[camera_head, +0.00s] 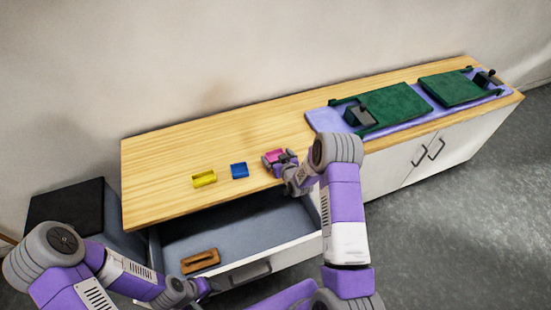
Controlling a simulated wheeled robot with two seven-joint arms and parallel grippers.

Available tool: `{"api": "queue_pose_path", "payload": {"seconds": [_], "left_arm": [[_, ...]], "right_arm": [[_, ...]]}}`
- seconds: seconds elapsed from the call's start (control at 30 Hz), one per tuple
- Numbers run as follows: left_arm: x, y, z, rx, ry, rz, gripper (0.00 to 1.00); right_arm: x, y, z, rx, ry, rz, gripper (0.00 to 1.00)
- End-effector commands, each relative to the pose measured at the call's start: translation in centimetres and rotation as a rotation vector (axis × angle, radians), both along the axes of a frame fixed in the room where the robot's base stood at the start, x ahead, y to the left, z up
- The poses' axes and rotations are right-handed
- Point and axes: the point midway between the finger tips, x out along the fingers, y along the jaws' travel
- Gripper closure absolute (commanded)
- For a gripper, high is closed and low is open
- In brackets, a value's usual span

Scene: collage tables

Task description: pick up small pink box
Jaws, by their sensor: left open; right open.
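The small pink box (273,156) lies on the wooden tabletop near its front edge, right of the blue box. My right gripper (278,160) is open at the pink box, its fingers close around or beside it. The gripper hides part of the box, and I cannot tell whether the fingers touch it. My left gripper (207,288) is open and low, in front of the open drawer, away from the pink box.
A yellow box (204,179) and a blue box (239,170) lie left of the pink one. The open drawer (235,235) holds a brown wooden object (200,261). Two green racks (395,106) (452,88) stand on a lilac mat (325,121) at the right. The table's back left is clear.

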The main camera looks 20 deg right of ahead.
Motion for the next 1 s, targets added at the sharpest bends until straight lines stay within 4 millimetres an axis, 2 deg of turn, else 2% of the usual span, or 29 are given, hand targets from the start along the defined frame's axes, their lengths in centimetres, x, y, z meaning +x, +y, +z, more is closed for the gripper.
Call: {"api": "queue_pose_path", "payload": {"seconds": [0.03, 0.3, 0.53, 0.63, 1.0], "left_arm": [[0.0, 0.0, 0.0, 0.0, 0.0, 0.0, 0.57], [0.0, 0.0, 0.0, 0.0, 0.0, 0.0, 0.57], [0.0, 0.0, 0.0, 0.0, 0.0, 0.0, 0.57], [0.0, 0.0, 0.2, 0.0, 0.0, 0.0, 0.57], [0.0, 0.0, 2.3, 0.0, 0.0, 0.0, 0.57]], "right_arm": [[0.0, 0.0, 0.0, 0.0, 0.0, 0.0, 0.03], [0.0, 0.0, 0.0, 0.0, 0.0, 0.0, 0.44], [0.0, 0.0, 0.1, 0.0, 0.0, 0.0, 0.45], [0.0, 0.0, 0.7, 0.0, -0.002, 0.0, 0.46], [0.0, 0.0, 7.7, 0.0, -0.004, -0.001, 0.46]]}}
